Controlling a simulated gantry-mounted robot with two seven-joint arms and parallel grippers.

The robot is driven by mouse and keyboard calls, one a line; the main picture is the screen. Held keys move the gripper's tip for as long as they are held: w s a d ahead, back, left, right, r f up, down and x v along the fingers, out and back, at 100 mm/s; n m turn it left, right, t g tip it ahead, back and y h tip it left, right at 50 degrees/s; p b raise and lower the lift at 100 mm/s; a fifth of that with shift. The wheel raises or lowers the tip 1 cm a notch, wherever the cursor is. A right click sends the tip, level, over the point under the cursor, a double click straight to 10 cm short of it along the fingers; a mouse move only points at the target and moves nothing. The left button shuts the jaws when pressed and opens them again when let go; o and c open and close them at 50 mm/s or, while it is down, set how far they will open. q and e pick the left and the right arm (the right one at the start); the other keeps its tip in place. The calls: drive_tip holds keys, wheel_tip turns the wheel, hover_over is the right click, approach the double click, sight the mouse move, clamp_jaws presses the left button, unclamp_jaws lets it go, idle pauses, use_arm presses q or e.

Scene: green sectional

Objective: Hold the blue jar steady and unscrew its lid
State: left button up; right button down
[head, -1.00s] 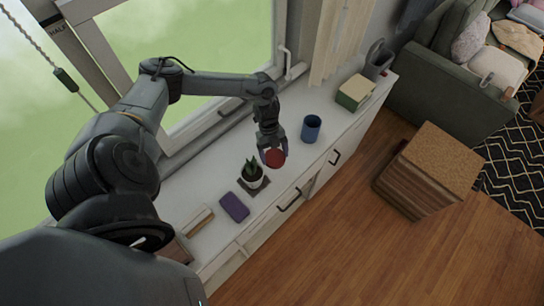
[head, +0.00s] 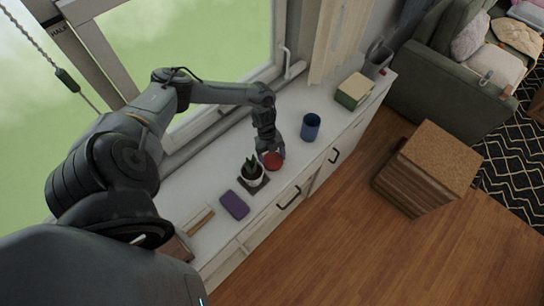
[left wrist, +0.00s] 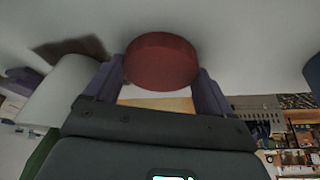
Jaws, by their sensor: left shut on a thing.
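The blue jar (head: 310,127) stands upright on the white cabinet top, with its dark open mouth showing and no lid on it. Part of a dark blue shape, likely the jar, shows at the right edge of the left wrist view (left wrist: 313,75). My left gripper (head: 270,155) is shut on a round red lid (head: 273,162), apart from the jar and to its left. In the left wrist view the red lid (left wrist: 160,60) sits between the two purple fingers, at or very near the white top; contact cannot be told. My right gripper is out of view.
A potted plant (head: 252,174) on a dark mat stands close left of the lid. A purple flat case (head: 234,205) lies further left. A green and cream box (head: 354,91) stands right of the jar. The white top (head: 335,112) is clear between jar and box.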

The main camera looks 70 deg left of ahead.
use_arm(q)
drive_tip(key=o, duration=0.8)
drive_tip(key=shift+f, duration=0.1)
drive_tip(key=shift+o, duration=0.2)
